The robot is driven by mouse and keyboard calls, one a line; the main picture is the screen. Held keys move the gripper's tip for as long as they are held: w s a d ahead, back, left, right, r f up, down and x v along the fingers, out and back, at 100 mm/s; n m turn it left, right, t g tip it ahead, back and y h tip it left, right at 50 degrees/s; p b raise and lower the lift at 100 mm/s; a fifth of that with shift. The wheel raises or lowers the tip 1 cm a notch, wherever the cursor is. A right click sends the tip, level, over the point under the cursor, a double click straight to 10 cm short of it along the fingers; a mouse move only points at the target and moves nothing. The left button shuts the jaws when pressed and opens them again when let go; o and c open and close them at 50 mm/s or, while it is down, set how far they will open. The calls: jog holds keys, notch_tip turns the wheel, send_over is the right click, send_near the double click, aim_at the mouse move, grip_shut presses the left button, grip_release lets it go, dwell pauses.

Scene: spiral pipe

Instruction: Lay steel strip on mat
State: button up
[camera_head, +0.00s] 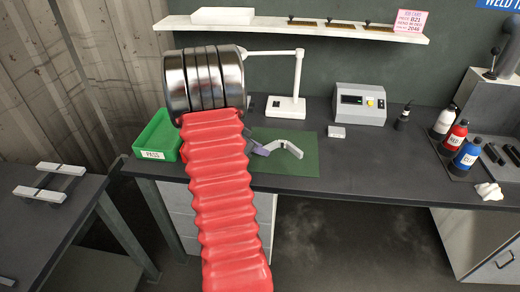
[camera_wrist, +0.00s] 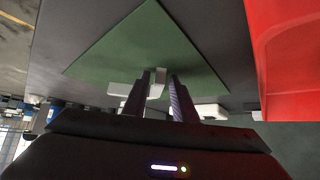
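The green mat (camera_head: 300,167) lies flat on the dark bench, and it also shows in the wrist view (camera_wrist: 140,45). A pale, bent piece, which looks like the steel strip (camera_head: 290,146), is over the mat in the head view. My gripper (camera_head: 258,148) is at its left end, partly hidden by the red bellows of my arm. In the wrist view, my gripper's two dark fingers (camera_wrist: 159,78) close around a pale part of the strip (camera_wrist: 156,85). Whether the strip touches the mat cannot be told.
A green PASS bin (camera_head: 157,138) stands left of the mat. A white lamp (camera_head: 288,105) stands behind it. A grey instrument box (camera_head: 359,104) and a small pale block (camera_head: 336,132) are to the right, with bottles (camera_head: 455,137) further right. Bare bench lies between.

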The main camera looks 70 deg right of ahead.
jog(key=shift+o, duration=0.9)
jog(key=shift+f, duration=0.1)
jog(key=shift+a, duration=0.1)
jog(key=v, duration=1.3)
jog(key=shift+a+r, duration=0.2)
jog(key=shift+r, duration=0.15)
jog(key=shift+w, duration=0.1)
